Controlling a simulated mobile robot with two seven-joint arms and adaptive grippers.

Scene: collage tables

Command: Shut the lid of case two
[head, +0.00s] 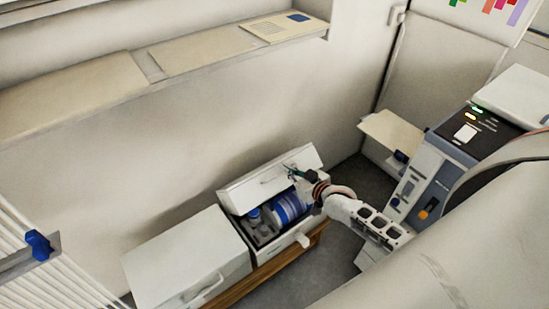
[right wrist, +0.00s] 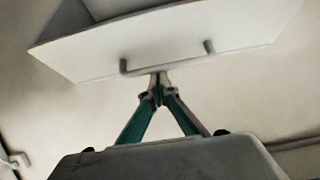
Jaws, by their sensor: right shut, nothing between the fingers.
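In the head view, a white case (head: 282,248) stands open on a wooden bench, its lid (head: 243,194) raised and tilted. Inside are a blue-and-white striped cylinder (head: 286,208) and grey items. I see no number on the case. My right gripper (head: 291,170) is over the open case at the lid, near its handle. In the right wrist view, the closed fingertips (right wrist: 159,84) are empty and just below the handle bar on the lid (right wrist: 190,45); I cannot tell whether they touch. My left gripper is not in view.
A shut white case (head: 178,255) with a front handle stands left of the open one. The wooden bench (head: 248,287) runs under both. A wall ledge (head: 190,50) is behind. A grey-blue machine (head: 435,165) stands right, and a rack with a blue part (head: 38,245) left.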

